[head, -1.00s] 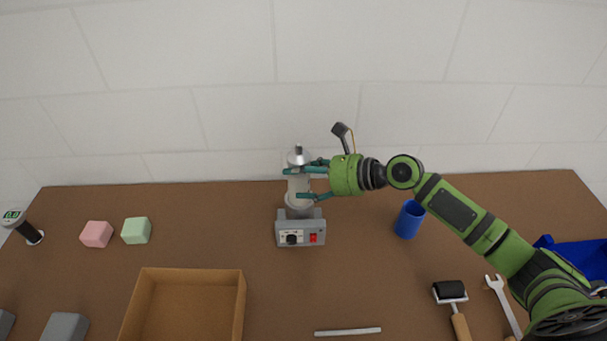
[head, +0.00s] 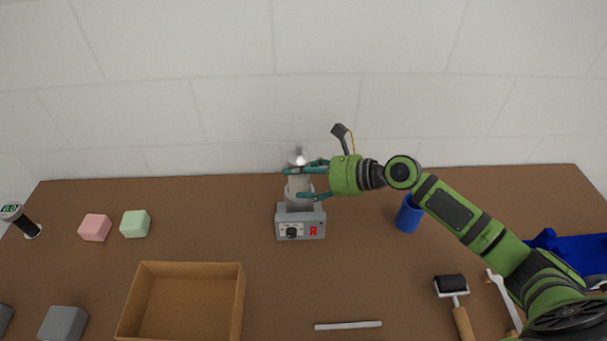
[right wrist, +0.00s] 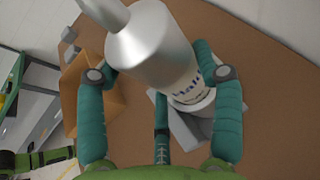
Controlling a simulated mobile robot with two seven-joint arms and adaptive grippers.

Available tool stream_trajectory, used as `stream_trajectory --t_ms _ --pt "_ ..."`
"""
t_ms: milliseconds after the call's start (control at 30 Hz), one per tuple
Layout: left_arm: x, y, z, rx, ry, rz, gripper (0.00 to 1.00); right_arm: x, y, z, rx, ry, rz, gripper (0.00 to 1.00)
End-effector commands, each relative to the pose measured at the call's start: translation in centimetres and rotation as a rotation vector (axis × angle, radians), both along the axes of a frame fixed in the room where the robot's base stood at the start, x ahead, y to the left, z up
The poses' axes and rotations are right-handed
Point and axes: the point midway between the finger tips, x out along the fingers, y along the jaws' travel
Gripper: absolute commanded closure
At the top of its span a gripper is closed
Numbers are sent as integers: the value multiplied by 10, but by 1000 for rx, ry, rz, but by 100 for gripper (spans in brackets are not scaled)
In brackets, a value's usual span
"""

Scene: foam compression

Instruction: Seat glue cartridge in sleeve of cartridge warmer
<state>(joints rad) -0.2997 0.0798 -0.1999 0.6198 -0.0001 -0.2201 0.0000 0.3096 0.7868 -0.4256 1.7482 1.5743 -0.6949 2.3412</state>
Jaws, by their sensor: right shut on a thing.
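The glue cartridge (head: 298,161) has a silver cap and nozzle and a pale printed body. My right gripper (head: 306,183) is shut on it from the right and holds it upright over the warmer. The right wrist view shows the cartridge (right wrist: 160,52) between the teal fingers (right wrist: 165,85). The cartridge warmer (head: 300,226) is a grey box with a black knob and a red switch. Its grey sleeve (head: 300,203) stands on top, around or just below the cartridge's lower end. How deep the cartridge sits is unclear. My left gripper is out of view.
A blue cup (head: 408,215) stands right of the warmer, below my right arm. A cardboard box (head: 240,300), pink block (head: 95,228) and green block (head: 135,223) are left.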

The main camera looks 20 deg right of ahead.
Motion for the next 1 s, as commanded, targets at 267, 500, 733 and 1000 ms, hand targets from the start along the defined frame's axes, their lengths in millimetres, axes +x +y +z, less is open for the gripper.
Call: stream_trajectory --t_ms 267,500,733,1000 --pt "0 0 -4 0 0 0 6 1 0 -6 3 -2 -2 82" --pt "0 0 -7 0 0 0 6 1 0 -12 3 -3 -1 82" --pt "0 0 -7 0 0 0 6 0 0 -15 1 -2 -1 6" --pt "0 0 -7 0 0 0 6 0 0 -15 0 0 0 6"
